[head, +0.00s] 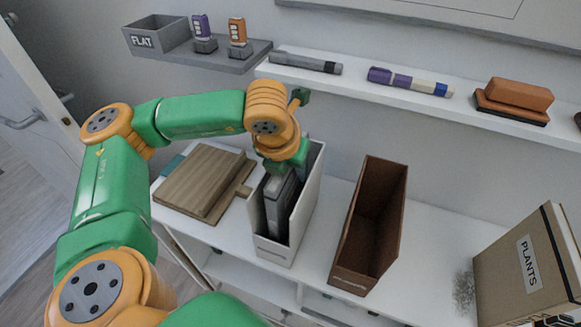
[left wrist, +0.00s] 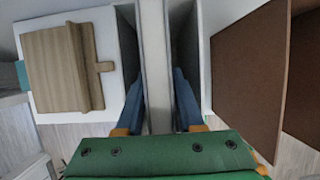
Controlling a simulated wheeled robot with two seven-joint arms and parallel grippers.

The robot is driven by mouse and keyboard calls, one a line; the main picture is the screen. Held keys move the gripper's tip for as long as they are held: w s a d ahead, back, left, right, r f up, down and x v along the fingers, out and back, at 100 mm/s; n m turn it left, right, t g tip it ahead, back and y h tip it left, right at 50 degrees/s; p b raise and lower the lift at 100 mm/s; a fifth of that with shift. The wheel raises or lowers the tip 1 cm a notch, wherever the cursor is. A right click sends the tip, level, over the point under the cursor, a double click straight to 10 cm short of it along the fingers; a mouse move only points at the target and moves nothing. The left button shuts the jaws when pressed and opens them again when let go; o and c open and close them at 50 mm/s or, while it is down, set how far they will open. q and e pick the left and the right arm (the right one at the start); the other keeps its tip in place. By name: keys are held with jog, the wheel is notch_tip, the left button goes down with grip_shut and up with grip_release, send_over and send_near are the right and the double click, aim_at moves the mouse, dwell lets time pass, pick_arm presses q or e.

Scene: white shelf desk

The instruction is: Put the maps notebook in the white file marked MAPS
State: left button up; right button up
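The white file (head: 305,205) stands upright on the desk, its open top up. The small marking low on its front is too small to read. A grey notebook (head: 277,207) is upright inside the file; no title on it is legible. My left gripper (head: 283,170) is over the file's top, pointing down. In the left wrist view, its two blue fingers (left wrist: 159,95) lie along both sides of the notebook (left wrist: 155,60) and look closed on it. The file's walls (left wrist: 206,50) show on either side. My right gripper is not in view.
A brown file (head: 345,240) stands right of the white one. Wooden boards (head: 200,180) lie to the left. A PLANTS box (head: 520,265) stands at far right. The wall shelf (head: 360,90) behind holds markers (head: 305,62) and an eraser (head: 518,93). The FLAT tray (head: 150,38) is at upper left.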

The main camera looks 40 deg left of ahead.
pick_arm(q)
jog(key=shift+s+d+r, duration=0.15)
jog(key=shift+s+d, duration=0.05)
jog(key=shift+d, duration=0.05)
jog(key=v, duration=1.1)
jog(key=shift+r, duration=0.15)
jog(key=shift+s+r, duration=0.25)
jog(key=shift+r, duration=0.05)
